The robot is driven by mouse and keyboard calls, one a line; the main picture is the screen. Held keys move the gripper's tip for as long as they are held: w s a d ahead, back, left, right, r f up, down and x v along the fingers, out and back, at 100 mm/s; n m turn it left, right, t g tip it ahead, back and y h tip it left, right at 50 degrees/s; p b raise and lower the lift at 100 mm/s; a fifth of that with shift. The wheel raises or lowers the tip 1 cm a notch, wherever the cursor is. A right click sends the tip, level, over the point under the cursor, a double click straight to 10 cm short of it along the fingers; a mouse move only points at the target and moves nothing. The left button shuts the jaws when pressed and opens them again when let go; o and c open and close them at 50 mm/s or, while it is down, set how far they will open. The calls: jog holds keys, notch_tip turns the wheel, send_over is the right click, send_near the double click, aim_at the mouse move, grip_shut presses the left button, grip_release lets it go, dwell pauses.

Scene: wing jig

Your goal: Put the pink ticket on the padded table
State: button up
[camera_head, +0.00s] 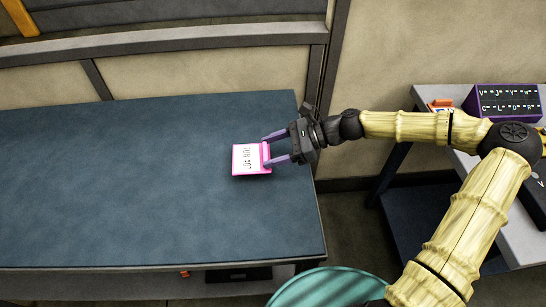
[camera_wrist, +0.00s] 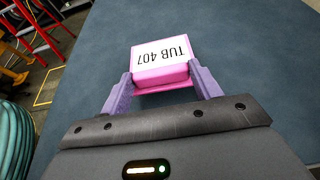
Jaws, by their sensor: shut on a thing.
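The pink ticket (camera_head: 250,159) is a small pink block with a white face that reads "TUB 407"; it also shows in the wrist view (camera_wrist: 161,58). My gripper (camera_head: 270,151) reaches in from the right, and its purple fingers are shut on the ticket's near edge. In the wrist view the two fingers (camera_wrist: 160,88) flank the ticket. The padded table (camera_head: 120,190) has a dark blue top and lies beneath the ticket, near its right end. I cannot tell whether the ticket touches the top.
The table top is otherwise clear. A grey side table (camera_head: 525,235) at the right bears a purple-edged letter box (camera_head: 507,102) and an orange item (camera_head: 442,105). A teal round thing (camera_head: 325,288) is at the front. A dark metal frame (camera_head: 180,40) stands behind the table.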

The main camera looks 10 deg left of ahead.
notch_tip(320, 180, down, 3)
jog(key=shift+f, duration=0.15)
jog(key=o, duration=1)
jog(key=shift+d, duration=0.1)
jog(key=v, duration=1.2)
